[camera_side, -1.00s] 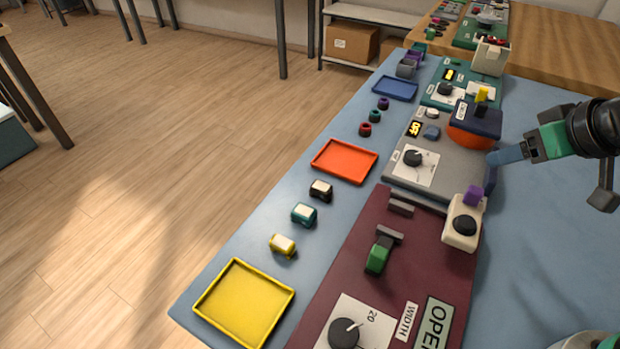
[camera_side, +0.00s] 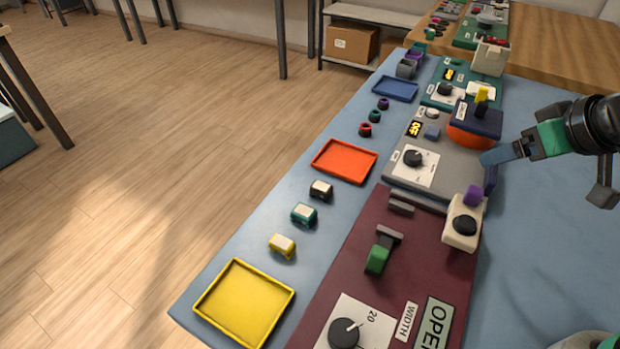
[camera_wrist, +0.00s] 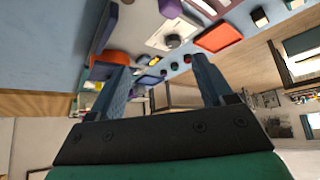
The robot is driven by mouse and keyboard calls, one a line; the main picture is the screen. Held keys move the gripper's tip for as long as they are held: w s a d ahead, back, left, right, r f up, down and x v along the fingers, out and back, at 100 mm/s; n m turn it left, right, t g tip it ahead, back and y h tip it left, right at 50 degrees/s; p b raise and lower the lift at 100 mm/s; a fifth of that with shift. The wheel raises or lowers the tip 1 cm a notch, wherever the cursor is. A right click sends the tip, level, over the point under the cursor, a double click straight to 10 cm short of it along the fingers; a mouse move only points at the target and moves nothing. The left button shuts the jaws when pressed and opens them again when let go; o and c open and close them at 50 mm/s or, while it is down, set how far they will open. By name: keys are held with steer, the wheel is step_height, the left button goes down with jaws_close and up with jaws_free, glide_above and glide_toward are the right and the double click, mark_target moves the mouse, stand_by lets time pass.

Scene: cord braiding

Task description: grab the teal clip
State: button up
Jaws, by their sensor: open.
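The teal clip (camera_side: 304,214) has a pale top and sits on the blue table in the side view, between a dark clip (camera_side: 321,189) and a yellow clip (camera_side: 282,246). My gripper (camera_side: 490,158) is at the right, beside the grey panel and well away from the clip. In the wrist view my gripper (camera_wrist: 163,75) shows two blue fingers spread apart with nothing between them. I cannot make out the teal clip surely in the wrist view.
A yellow tray (camera_side: 207,305) and an orange tray (camera_side: 318,163) lie on either side of the clips. The maroon panel (camera_side: 425,260) with a green lever, knob and cream block stands to their right. The grey panel (camera_side: 455,165) is behind it. Table around the clips is clear.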

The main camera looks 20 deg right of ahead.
steer(key=w+a+r+n+g, duration=0.2)
steer(key=w+a, duration=0.2)
steer(key=a, duration=0.1)
steer(key=n+g, duration=0.5)
steer(key=n, duration=0.2)
glide_above(301, 209)
steer(key=f, duration=0.9)
steer(key=shift+d+f, duration=0.1)
steer(key=shift+d, duration=0.15)
steer(key=shift+a+f, duration=0.25)
steer(key=shift+f, duration=0.4)
step_height(301, 209, down, 5)
steer(key=shift+r, duration=0.1)
jaws_close()
